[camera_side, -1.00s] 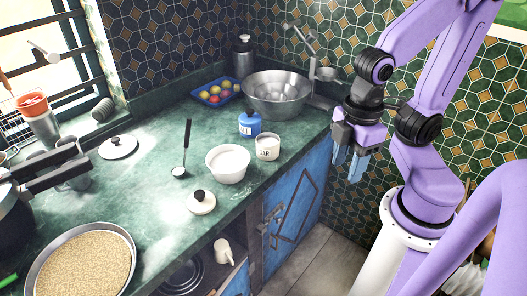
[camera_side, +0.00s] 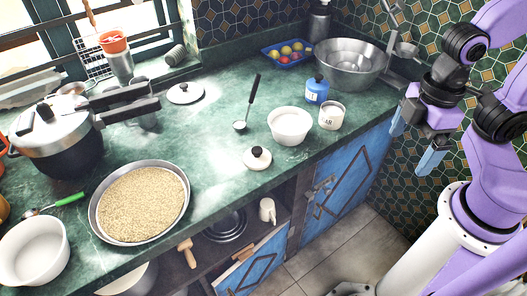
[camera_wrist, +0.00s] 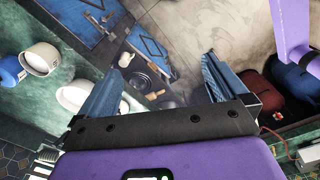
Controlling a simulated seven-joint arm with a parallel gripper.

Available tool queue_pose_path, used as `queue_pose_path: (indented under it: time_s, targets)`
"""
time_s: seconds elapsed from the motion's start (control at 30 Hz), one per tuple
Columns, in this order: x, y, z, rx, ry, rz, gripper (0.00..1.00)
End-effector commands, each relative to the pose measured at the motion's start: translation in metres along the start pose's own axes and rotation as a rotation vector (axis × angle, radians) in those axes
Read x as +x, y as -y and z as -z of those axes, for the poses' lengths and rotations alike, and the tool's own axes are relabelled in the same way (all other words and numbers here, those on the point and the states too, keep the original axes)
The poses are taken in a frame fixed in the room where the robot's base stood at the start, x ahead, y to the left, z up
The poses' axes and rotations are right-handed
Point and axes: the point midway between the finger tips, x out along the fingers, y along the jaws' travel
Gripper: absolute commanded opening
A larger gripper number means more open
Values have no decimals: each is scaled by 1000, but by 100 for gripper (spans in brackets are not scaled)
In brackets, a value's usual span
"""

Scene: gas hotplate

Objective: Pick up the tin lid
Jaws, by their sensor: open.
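A cream lid with a black knob (camera_side: 257,160) lies flat on the green counter near its front edge in the side view. It looks like a match for the open white tin (camera_side: 331,117), lettered "AR", which stands right of it beyond a white bowl (camera_side: 289,126). The tin also shows in the wrist view (camera_wrist: 41,59). My gripper (camera_side: 413,143) is open and empty, pointing down beyond the counter's front edge, well to the right of the lid. In the wrist view its fingers (camera_wrist: 160,75) are spread above the floor and cupboard. I cannot make out the lid clearly there.
A silver lid (camera_side: 185,94) lies farther back. A pan of grain (camera_side: 143,203) is left of the cream lid. Clear counter surrounds the cream lid.

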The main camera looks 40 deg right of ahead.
Motion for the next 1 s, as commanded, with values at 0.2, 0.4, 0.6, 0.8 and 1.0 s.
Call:
queue_pose_path:
  time_s: [0.2, 0.4, 0.6, 0.8, 1.0]
  targets:
    - [-5, -27, 54, -28, 6, -2, 100]
    - [-6, -61, 114, -69, 13, -3, 100]
    - [-1, -99, 168, -105, 18, -3, 100]
    - [9, -140, 215, -144, 24, -1, 100]
    - [22, -180, 251, -179, 28, 1, 100]
